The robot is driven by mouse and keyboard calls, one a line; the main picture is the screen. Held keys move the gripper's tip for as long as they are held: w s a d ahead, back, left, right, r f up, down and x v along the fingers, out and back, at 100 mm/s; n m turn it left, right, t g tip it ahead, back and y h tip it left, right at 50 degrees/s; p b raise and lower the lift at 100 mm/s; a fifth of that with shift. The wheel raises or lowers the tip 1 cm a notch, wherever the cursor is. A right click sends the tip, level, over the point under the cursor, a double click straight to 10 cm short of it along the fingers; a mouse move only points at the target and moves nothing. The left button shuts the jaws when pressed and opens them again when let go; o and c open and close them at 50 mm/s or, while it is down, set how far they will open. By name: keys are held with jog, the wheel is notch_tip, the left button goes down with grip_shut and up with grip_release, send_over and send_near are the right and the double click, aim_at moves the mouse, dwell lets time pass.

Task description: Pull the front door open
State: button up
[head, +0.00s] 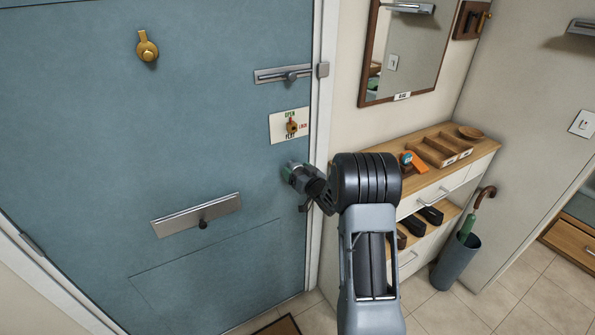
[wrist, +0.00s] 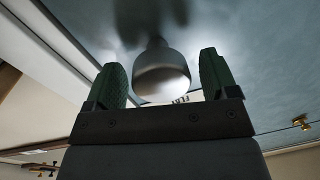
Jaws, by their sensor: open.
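The blue front door (head: 215,120) fills the left of the head view and sits flush in its white frame, looking shut. My gripper (head: 291,172) is at the door's right side, below the turn knob plate. In the wrist view my gripper (wrist: 163,80) has its two green fingers apart. A rounded grey metal door knob (wrist: 162,76) sits between them, with a gap visible on each side. The knob is hidden behind my gripper in the head view. A brass turn knob (head: 292,126) sits on a labelled cream plate. A sliding bolt (head: 285,74) is above it, by a keeper (head: 322,69) on the frame.
A mail slot plate (head: 196,214) and a brass knocker (head: 147,47) are on the door. Right of the frame stand a wooden-topped shoe cabinet (head: 440,150), a mirror (head: 408,50) and an umbrella stand (head: 456,262). A dark doormat (head: 278,327) lies at the door's foot.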

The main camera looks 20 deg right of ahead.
jog(key=shift+c, duration=0.3)
jog(key=c, duration=1.2)
jog(key=shift+s, duration=0.1)
